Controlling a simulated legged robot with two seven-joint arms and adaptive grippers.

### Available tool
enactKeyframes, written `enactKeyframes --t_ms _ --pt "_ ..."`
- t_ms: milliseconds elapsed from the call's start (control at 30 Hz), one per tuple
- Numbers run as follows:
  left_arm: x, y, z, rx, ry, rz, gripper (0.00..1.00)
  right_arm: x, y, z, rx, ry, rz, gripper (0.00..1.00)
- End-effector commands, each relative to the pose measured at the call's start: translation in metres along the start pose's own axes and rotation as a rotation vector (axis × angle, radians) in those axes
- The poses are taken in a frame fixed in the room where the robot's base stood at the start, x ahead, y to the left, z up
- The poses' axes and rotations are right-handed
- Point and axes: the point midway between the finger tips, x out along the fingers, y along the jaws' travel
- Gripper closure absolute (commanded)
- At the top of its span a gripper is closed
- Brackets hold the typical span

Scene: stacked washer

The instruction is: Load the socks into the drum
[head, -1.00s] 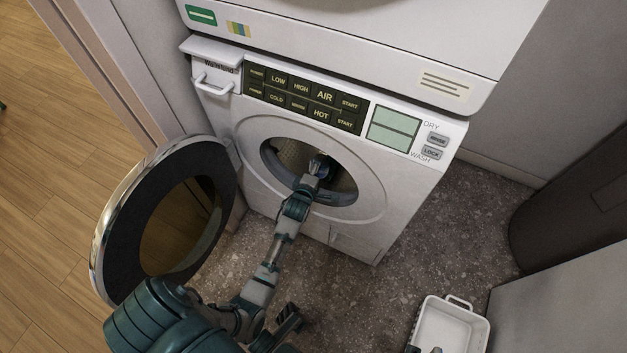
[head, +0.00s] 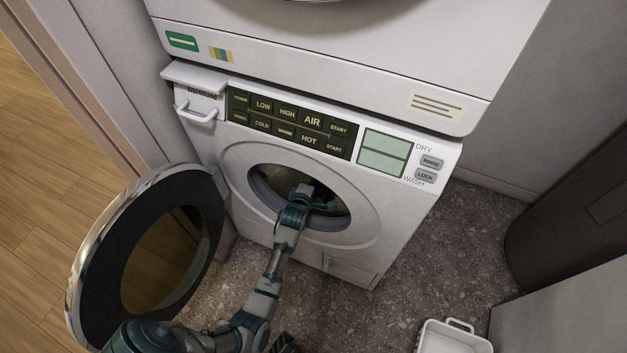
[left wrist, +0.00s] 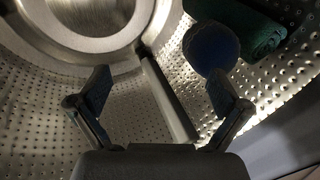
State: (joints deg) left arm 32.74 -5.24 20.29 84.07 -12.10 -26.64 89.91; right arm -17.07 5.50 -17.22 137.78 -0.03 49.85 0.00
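My left arm reaches through the round opening of the washer drum (head: 262,188). The left gripper (head: 322,198) is mostly hidden inside it in the head view. In the left wrist view the left gripper (left wrist: 160,92) is open, its fingers wide apart with nothing between them. A blue rounded bundle (left wrist: 208,48), which looks like a sock, lies just beyond the right-hand finger. A dark green rolled bundle (left wrist: 248,28), also sock-like, lies beside it against the perforated drum wall. Whether the finger touches the blue bundle I cannot tell.
The round washer door (head: 92,250) stands open at the left, near my arm. The dryer (head: 330,60) sits on top of the washer. A white basket (head: 455,338) is on the floor at lower right, cut off by the frame. A dark cabinet (head: 570,200) stands at the right.

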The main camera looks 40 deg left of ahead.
Motion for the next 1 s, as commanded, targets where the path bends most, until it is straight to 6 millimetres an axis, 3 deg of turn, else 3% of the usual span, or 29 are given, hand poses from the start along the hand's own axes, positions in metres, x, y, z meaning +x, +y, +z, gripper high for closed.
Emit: enactKeyframes --t_ms 333,800,1000 --pt "-0.011 -0.001 0.002 0.000 0.000 -0.001 0.00 -0.001 0.001 -0.003 0.000 0.004 0.003 0.60" --pt "-0.102 -0.003 -0.002 -0.004 -0.001 -0.003 0.00 0.000 -0.001 -0.002 0.000 0.003 0.001 0.60" --pt "-0.117 -0.003 -0.003 -0.003 -0.001 -0.004 0.00 0.000 0.000 -0.002 0.000 0.002 0.001 0.60"
